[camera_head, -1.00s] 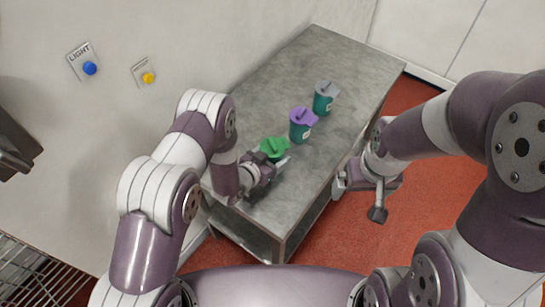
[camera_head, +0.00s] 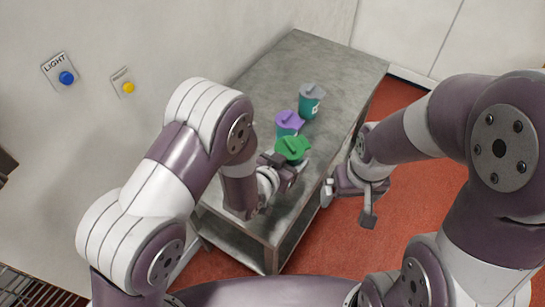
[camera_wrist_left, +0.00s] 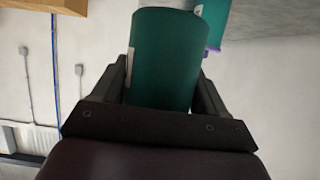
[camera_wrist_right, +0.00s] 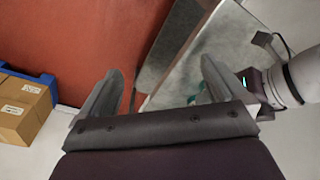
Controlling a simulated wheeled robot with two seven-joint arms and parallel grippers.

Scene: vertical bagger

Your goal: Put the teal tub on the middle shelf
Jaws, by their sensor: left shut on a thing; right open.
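Three tubs with teal bodies show in the head view, told apart by their lids. My left gripper (camera_head: 280,168) is shut on the green-lidded teal tub (camera_head: 292,150); the tub's teal body (camera_wrist_left: 165,60) fills the space between the fingers in the left wrist view. The tub seems held just above the table. The purple-lidded tub (camera_head: 289,122) and the grey-lidded tub (camera_head: 311,100) stand behind it on the table. My right gripper (camera_head: 350,200) is open and empty beside the table's right edge. A shelf set with a middle level cannot be made out.
The grey metal table (camera_head: 340,70) has a lower shelf and bare room at its far end. A wire rack (camera_head: 35,287) shows at the bottom left. Blue (camera_head: 67,78) and yellow (camera_head: 128,87) buttons are on the wall. Cardboard boxes (camera_wrist_right: 22,108) show in the right wrist view.

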